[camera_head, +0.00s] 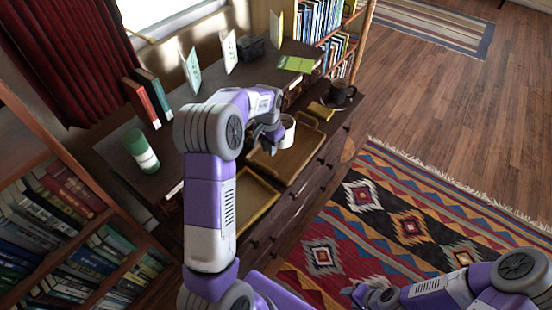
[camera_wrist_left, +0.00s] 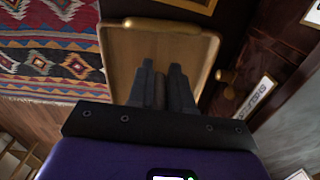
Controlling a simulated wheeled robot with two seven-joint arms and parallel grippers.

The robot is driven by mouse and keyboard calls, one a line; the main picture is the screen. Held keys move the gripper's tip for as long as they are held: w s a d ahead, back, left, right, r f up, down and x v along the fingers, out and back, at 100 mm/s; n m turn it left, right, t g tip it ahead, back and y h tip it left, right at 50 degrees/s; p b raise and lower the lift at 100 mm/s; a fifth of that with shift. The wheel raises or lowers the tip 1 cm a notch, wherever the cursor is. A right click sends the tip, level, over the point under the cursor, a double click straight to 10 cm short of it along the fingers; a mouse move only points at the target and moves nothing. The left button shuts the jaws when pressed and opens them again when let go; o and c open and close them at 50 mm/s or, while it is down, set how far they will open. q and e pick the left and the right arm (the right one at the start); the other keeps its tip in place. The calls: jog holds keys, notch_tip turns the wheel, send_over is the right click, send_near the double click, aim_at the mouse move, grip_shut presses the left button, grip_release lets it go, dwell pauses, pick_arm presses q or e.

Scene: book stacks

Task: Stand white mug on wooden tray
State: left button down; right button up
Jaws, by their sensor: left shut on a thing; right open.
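The white mug (camera_head: 288,128) is upright at the far part of the wooden tray (camera_head: 293,160) on the dark dresser. My left gripper (camera_head: 272,134) is at the mug's left side and shut on it. I cannot tell whether the mug's base touches the tray. In the left wrist view the nearly closed fingers (camera_wrist_left: 160,75) are over the wooden tray (camera_wrist_left: 122,65), whose end handle shows beyond them; the mug itself is not clearly visible there. My right gripper (camera_head: 374,296) is open and empty over the rug, away from the dresser.
A dark mug (camera_head: 341,93) stands at the dresser's far right end beside a yellow item (camera_head: 320,110). A shallow gold-rimmed tray (camera_head: 247,202) lies nearer. A green-and-white cylinder (camera_head: 141,151) and upright books (camera_head: 148,97) stand at left. A bookshelf (camera_head: 60,200) flanks the dresser.

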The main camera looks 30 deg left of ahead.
pick_arm(q)
notch_tip(320, 180, down, 8)
jog(key=shift+r+b, duration=0.15)
jog(key=shift+b, duration=0.9)
jog(key=shift+f, duration=0.2)
jog(key=c, duration=1)
grip_release()
jog(key=shift+c, duration=0.2)
jog(key=shift+r, duration=0.15)
notch_tip(320, 180, up, 12)
jog(key=p, duration=0.3)
jog(key=shift+s, duration=0.1)
